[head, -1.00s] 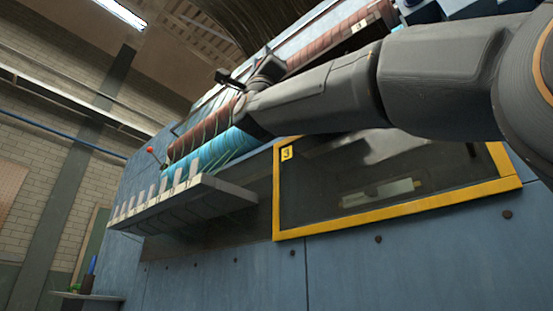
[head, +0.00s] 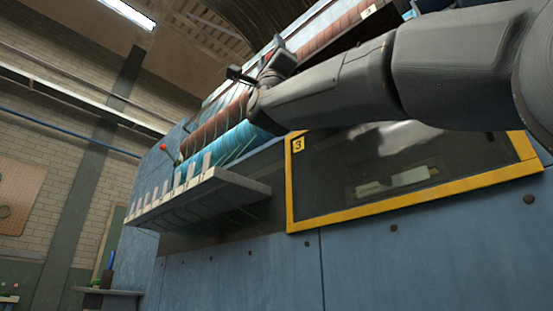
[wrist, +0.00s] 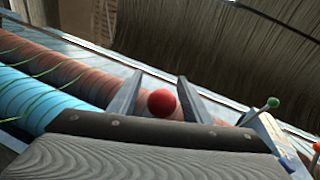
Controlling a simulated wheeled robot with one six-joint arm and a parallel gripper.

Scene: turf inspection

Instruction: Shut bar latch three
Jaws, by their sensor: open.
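My gripper (wrist: 160,80) is open in the wrist view, its two fingers pointing up the picture. A red ball knob (wrist: 162,102) shows between the fingers, apart from both; its depth is unclear. A green knob on a stalk (wrist: 272,102) stands to the right, with a red-orange knob (wrist: 316,147) at the right edge. In the head view my arm reaches over a yellow-framed dark window (head: 440,192) with a number 3 tag (head: 298,145). Another 3 tag (head: 368,11) sits higher on the machine. I cannot tell which knob belongs to bar latch three, or its position.
Brown (head: 215,122) and turquoise (head: 232,143) rollers run along the blue machine. A ledge with several pale upright tabs (head: 205,190) juts out at left. A red knob on a rod (head: 163,147) stands beyond it. Dark bristle-like material (wrist: 235,45) hangs behind the fingers.

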